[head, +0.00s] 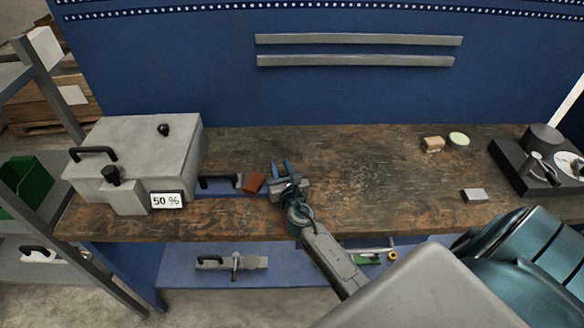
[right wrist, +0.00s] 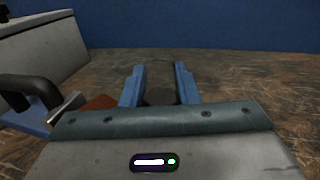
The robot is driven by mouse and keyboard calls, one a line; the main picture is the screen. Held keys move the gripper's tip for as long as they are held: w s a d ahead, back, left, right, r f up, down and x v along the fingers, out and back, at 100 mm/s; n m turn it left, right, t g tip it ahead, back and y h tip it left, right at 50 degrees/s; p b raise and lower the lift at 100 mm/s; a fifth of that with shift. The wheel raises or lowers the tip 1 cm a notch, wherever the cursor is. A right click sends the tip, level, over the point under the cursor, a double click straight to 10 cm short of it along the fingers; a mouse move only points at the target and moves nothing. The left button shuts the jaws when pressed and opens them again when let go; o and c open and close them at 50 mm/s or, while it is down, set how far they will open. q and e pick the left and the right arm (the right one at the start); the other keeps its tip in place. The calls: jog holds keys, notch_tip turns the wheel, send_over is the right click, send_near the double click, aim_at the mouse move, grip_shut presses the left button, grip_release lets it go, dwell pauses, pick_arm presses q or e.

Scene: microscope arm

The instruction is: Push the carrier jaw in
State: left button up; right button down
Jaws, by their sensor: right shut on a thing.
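My right gripper (head: 281,169) is over the worktop, its two blue fingers pointing towards the back wall. In the right wrist view the fingers (right wrist: 160,85) stand a little apart, with a small dark thing (right wrist: 160,96) between them that I cannot identify. Left of the gripper are a black handle (head: 217,180), a blue part and metal plate beside it, and a reddish-brown block (head: 253,183). The handle (right wrist: 32,90) and brown block (right wrist: 101,102) also show in the wrist view. I cannot tell for sure which piece is the carrier jaw. My left gripper is out of view.
A grey box with handles (head: 150,150) and a "50 %" label (head: 168,200) stands on the left of the worktop (head: 350,160). A tan block (head: 433,144), a pale green disc (head: 459,139) and a grey block (head: 474,195) lie right. A dark device (head: 520,165) stands far right.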

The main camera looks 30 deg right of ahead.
jog(key=shift+w+a, duration=0.35)
jog(key=shift+a, duration=0.2)
jog(key=shift+w+a, duration=0.3)
jog(key=shift+a, duration=0.25)
jog(key=c, duration=1.1)
grip_release()
jog(key=b+v, duration=0.1)
jog(key=v, duration=1)
jog(key=shift+b, duration=0.35)
